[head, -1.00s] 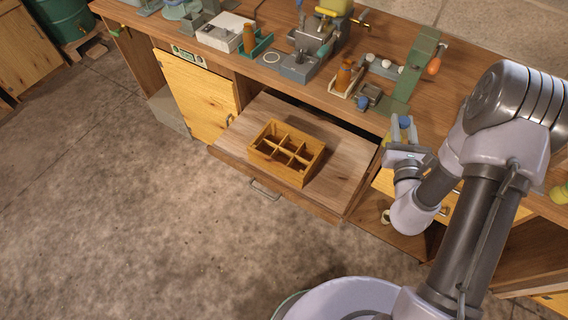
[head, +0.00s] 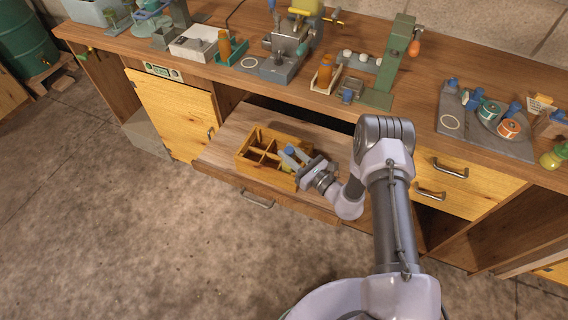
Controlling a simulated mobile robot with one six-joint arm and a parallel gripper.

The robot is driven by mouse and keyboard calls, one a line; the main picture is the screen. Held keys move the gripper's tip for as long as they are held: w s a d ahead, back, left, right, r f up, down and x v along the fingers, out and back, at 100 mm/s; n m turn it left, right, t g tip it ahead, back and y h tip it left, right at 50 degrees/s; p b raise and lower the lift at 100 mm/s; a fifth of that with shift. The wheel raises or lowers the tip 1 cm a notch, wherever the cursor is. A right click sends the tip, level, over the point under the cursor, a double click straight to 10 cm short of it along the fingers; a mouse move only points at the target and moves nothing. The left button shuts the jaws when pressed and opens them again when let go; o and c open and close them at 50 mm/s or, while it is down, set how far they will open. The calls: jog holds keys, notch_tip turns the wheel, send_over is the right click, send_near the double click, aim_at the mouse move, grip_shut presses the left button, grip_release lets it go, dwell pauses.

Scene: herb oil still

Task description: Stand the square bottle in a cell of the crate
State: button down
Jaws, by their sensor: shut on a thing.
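The wooden crate (head: 260,170), divided into several cells, stands on the pulled-out board (head: 215,150) under the counter. My gripper (head: 290,154) is above the right part of the crate, its fingers reaching in over the cells. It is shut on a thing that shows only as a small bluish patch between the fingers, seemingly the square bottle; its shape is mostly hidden. I cannot tell whether the bottle's base is inside a cell or above it. The left cells look empty.
The counter above holds a dark press-like device (head: 283,62), a green stand (head: 392,65) and a grey tray (head: 455,125) with several tins and blue-capped items. Drawers with metal handles (head: 450,172) are at right. The floor at left is clear.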

jog(key=shift+f+b, duration=0.8)
jog(key=shift+f, duration=1.1)
jog(key=c, duration=1.2)
grip_release()
jog(key=shift+o, duration=0.2)
